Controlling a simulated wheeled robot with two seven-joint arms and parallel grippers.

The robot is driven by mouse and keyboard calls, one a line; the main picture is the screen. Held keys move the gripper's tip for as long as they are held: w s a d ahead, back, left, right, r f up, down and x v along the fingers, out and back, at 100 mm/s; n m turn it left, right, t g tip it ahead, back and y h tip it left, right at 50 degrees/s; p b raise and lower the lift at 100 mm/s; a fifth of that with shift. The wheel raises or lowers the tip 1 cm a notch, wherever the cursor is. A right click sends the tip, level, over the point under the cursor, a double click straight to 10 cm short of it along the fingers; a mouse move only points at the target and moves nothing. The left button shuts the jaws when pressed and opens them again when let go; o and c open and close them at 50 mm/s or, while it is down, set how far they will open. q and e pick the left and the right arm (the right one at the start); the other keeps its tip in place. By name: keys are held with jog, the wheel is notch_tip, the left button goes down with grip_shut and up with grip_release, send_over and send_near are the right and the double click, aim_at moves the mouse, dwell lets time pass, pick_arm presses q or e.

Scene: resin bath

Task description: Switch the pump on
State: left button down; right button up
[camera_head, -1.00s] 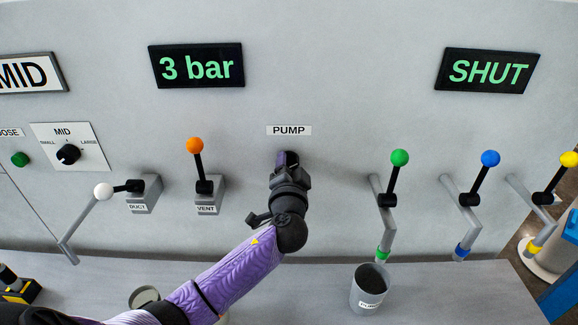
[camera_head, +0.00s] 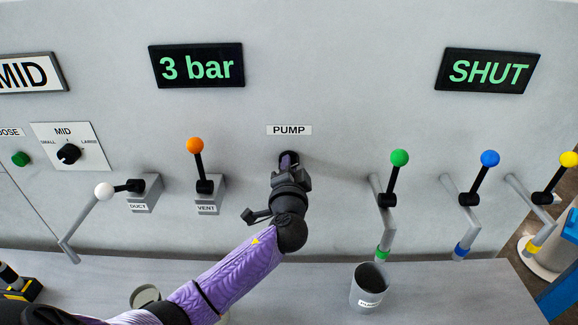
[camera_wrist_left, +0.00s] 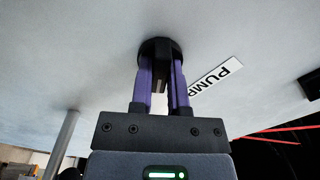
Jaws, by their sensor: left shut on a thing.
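The PUMP label (camera_head: 289,130) is on the grey panel, and it also shows in the left wrist view (camera_wrist_left: 216,77). Just below it is the pump's round black knob (camera_wrist_left: 160,49), mostly hidden by my gripper in the head view. My left gripper (camera_head: 288,160) is at the panel under the label. In the left wrist view its two purple fingers (camera_wrist_left: 161,78) are closed on the knob's dark grip bar, one finger on each side. My right gripper is in neither view.
An orange-balled VENT lever (camera_head: 195,146) stands left of my gripper, and a white-balled DUCT lever (camera_head: 104,191) further left. Green, blue and yellow levers (camera_head: 399,158) are to the right. A display (camera_head: 196,66) reads 3 bar; another (camera_head: 487,71) reads SHUT. A grey cup (camera_head: 369,287) stands on the ledge.

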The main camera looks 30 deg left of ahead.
pick_arm(q)
jog(key=c, duration=0.6)
grip_release()
jog(key=b+v, duration=0.1)
jog(key=v, duration=0.9)
jog(key=shift+f, duration=0.1)
